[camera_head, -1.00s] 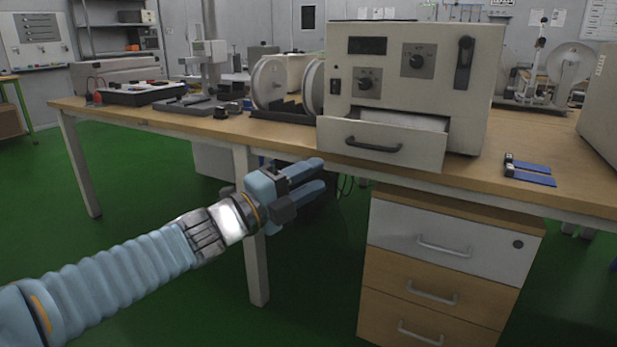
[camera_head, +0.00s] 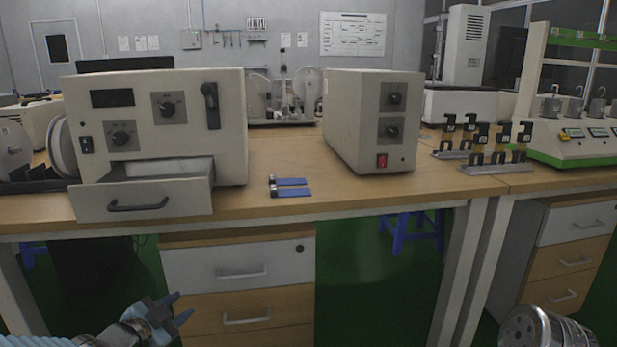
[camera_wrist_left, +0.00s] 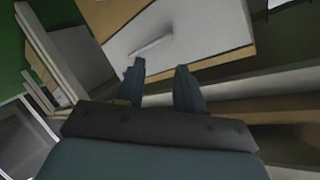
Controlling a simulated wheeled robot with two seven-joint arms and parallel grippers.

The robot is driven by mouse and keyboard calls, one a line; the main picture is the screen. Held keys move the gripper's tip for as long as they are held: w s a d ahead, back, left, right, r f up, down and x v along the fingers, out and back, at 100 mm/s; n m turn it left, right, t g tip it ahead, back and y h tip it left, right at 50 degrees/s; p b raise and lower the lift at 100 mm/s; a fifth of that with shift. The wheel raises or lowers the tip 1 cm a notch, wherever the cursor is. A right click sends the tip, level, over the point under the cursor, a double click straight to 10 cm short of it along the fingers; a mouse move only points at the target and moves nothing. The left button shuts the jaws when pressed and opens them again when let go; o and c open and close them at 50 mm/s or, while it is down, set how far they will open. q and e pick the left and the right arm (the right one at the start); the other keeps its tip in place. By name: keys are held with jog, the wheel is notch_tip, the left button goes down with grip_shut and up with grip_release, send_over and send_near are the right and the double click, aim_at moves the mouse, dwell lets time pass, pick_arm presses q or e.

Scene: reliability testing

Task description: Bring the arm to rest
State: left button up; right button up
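My left gripper (camera_head: 182,306) is low at the left of the head view, in front of the drawer cabinet and below the tabletop. Its two fingers are apart with nothing between them. The left wrist view shows the same open fingers (camera_wrist_left: 160,76), with a white drawer front and its handle beyond them. Only the end of my left arm (camera_head: 95,338) shows, at the bottom edge. My right gripper is not in view.
The wooden table (camera_head: 350,194) carries a beige machine (camera_head: 230,125) with its drawer (camera_head: 145,195) pulled out, a smaller beige unit (camera_head: 345,130) and two blue strips (camera_head: 292,192). A drawer cabinet (camera_head: 240,268) stands underneath.

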pick_arm(q)
jog(key=s+d+f+n+g+p, duration=0.25)
jog(key=d+f+n, duration=0.2)
jog(key=f, duration=0.55)
jog(key=s+d+f+n+g+p, duration=0.1)
jog(key=s+d+f+n+g, duration=0.25)
jog(key=d+f, duration=0.45)
jog(key=s+d+f+n+g+h+p, duration=0.1)
jog(key=s+d+f+g, duration=0.5)
jog(key=s+f, duration=0.6)
jog(key=s+n+g+p, duration=0.1)
jog(key=s+n, duration=0.1)
jog(key=shift+s+d+n, duration=0.2)
jog(key=shift+d+n, duration=0.05)
jog(key=shift+n, duration=0.15)
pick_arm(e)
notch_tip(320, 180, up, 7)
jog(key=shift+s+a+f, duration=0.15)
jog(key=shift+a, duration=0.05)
